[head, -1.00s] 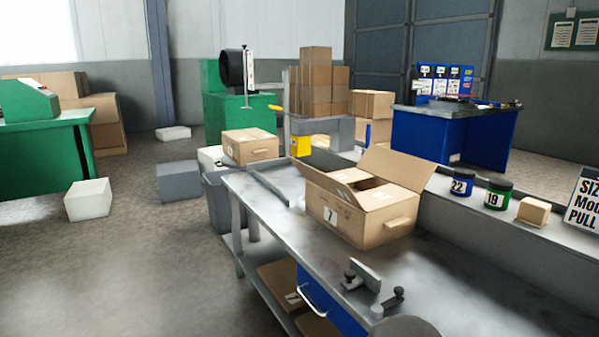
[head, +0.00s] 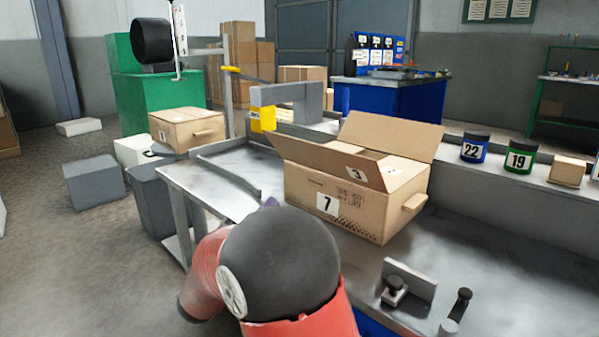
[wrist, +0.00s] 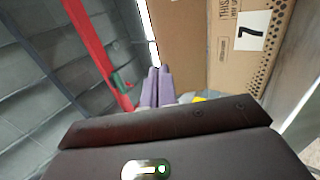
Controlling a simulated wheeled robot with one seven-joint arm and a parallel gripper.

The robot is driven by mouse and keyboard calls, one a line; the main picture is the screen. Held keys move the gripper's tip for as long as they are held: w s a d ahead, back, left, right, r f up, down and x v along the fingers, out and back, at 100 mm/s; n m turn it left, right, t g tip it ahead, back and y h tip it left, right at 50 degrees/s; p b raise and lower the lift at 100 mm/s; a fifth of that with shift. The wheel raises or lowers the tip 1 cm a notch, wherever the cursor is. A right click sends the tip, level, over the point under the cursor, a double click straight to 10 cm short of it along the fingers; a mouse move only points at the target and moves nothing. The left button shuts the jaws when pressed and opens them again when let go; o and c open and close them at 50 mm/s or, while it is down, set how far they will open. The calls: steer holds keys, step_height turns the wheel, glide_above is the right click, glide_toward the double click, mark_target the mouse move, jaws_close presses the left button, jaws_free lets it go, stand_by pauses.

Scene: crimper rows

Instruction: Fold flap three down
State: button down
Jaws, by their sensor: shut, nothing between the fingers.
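An open cardboard box (head: 300,205) with a 7 label stands on the metal bench. Its near-left flap (head: 310,155) sticks up and outward, and its right flap (head: 392,135) stands raised. A label reading 3 (head: 357,174) shows near the right end of the near-left flap; I cannot tell which panel bears it. In the wrist view my gripper (wrist: 155,75) is shut and empty, its purple fingertips close to a plain cardboard panel (wrist: 180,50). The 7 face (wrist: 225,50) is right of them. In the head view my red and black arm hides most of the gripper.
The bench (head: 400,275) carries a metal fixture (head: 408,285) at the front right. A closed box (head: 187,128) stands behind the bench's left end. Jars 22 (head: 474,148) and 19 (head: 517,155) stand on the ledge at right. A grey bin (head: 160,200) stands left of the bench.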

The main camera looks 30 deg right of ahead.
mark_target(312, 145)
steer(key=p+x, duration=0.1)
steer(key=x, duration=0.5)
steer(key=p+x, duration=0.1)
steer(key=x, duration=0.6)
steer(key=shift+w+r, duration=0.3)
steer(key=shift+r, duration=0.1)
steer(key=shift+r, duration=0.1)
